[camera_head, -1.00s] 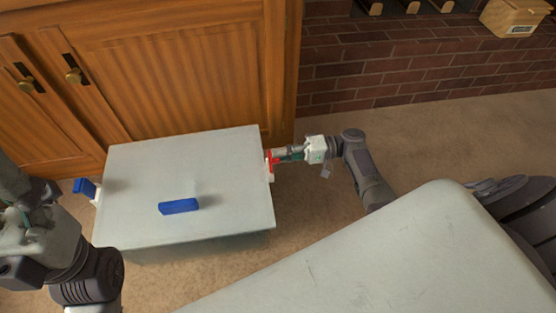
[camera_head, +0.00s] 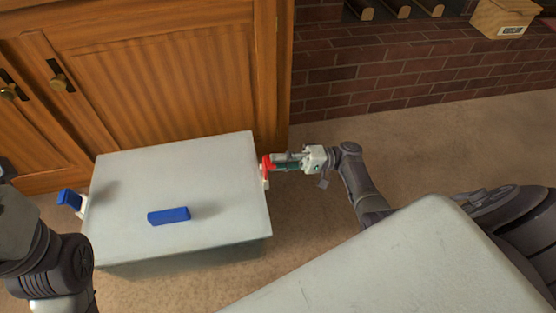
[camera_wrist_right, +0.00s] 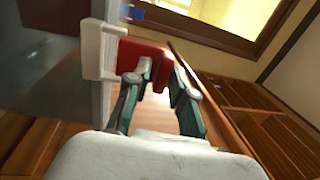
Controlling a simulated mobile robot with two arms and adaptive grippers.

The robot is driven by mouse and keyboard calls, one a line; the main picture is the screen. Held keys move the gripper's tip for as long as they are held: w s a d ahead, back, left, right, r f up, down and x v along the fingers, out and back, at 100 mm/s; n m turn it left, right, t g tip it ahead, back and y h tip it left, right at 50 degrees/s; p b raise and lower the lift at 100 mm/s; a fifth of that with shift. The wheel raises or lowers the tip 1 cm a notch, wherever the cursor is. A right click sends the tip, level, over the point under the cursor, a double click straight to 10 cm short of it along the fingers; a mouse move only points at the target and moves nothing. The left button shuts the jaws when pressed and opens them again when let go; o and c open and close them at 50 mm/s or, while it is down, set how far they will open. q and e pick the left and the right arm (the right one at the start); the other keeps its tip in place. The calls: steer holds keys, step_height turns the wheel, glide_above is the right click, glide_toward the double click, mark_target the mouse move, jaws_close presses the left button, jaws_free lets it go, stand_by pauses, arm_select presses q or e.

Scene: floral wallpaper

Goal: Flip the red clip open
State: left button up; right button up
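A pale grey lidded box (camera_head: 215,165) stands on the floor before the wooden cabinet. The red clip (camera_head: 266,166) is on its right side, and a white latch piece (camera_head: 265,184) shows beside it. In the right wrist view the red clip (camera_wrist_right: 142,57) sticks outward from the white latch piece (camera_wrist_right: 101,50) on the box's side. My right gripper (camera_head: 277,162) is at the clip. In the wrist view its fingers (camera_wrist_right: 162,80) are apart, with part of the red clip between their tips; contact is unclear. My left arm shows at the left edge; its gripper is out of view.
A blue block-shaped handle (camera_head: 168,216) is on the lid. A blue clip (camera_head: 69,199) juts out from the box's left side. The wooden cabinet (camera_head: 170,70) is close behind the box. A grey surface (camera_head: 410,260) fills the lower right.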

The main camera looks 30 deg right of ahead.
steer(key=shift+o, duration=0.9)
steer(key=v, duration=0.7)
steer(key=shift+d, duration=0.2)
